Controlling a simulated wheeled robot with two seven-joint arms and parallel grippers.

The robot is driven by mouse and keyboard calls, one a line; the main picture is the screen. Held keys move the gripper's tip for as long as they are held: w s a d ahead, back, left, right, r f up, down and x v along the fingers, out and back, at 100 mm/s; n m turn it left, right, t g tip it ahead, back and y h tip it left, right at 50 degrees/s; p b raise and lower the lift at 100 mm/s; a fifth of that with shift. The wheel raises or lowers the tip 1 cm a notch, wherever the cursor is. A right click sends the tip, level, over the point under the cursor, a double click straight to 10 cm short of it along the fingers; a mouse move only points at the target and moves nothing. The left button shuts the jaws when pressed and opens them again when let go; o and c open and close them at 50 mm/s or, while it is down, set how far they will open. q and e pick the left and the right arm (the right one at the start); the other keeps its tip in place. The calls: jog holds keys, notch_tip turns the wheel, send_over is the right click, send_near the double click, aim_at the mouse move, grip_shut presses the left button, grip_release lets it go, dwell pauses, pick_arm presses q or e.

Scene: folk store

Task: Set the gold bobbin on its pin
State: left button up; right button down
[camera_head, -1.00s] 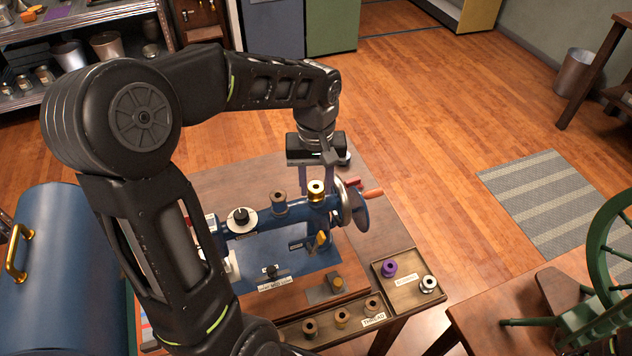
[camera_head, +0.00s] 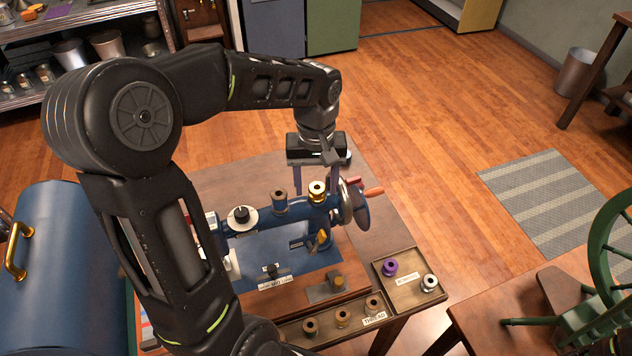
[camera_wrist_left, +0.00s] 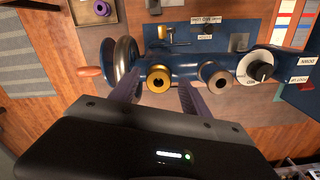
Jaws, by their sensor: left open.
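The gold bobbin (camera_head: 317,191) sits upright on top of the blue sewing machine (camera_head: 268,214), at the handwheel end of its arm. It also shows in the left wrist view (camera_wrist_left: 159,79), with a dark hole at its centre. Any pin under it is hidden. My right gripper is not in view.
A brown bobbin (camera_head: 280,201) stands beside the gold one on the machine. The handwheel (camera_head: 355,207) is close on the other side.

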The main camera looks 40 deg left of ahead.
pick_arm(q)
notch_tip(320, 180, up, 7)
jog(key=shift+w+d+f+b, duration=0.1)
jog(key=shift+f+b, duration=0.05)
jog(key=shift+b, duration=0.3)
jog(key=shift+r, duration=0.6)
dwell(0.5)
